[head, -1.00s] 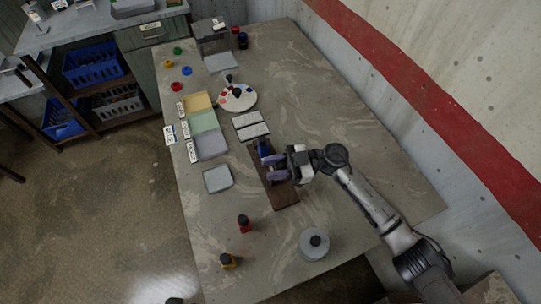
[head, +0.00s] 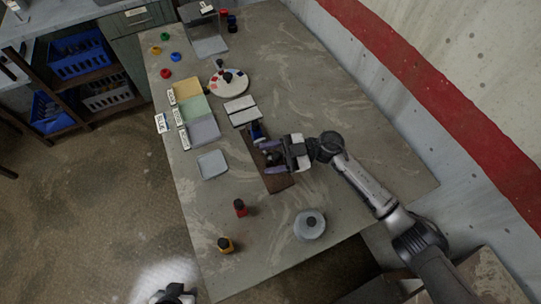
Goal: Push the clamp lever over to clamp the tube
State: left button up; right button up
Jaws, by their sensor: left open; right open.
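A dark brown board (head: 277,183) lies on the grey table, with a small blue part (head: 257,131) at its far end that looks like part of the clamp. My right gripper (head: 269,152) is over the middle of the board, close to the blue part, with its fingers apart and nothing seen between them. It hides much of the clamp; I cannot make out the lever or the tube, or tell whether the fingers touch anything. My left gripper (head: 174,293) shows only partly at the bottom edge, off the table's left side.
A white two-part block (head: 242,110) and a round palette (head: 229,83) lie beyond the board. Coloured trays (head: 195,110) and a grey tray (head: 212,165) are to its left.

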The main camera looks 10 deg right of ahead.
jog(key=shift+d, duration=0.1)
jog(key=d, duration=0.7)
jog(key=shift+w+d+f, duration=0.15)
jog(key=shift+w+f, duration=0.2)
jog(key=shift+w, duration=0.1)
jog(key=shift+c, duration=0.4)
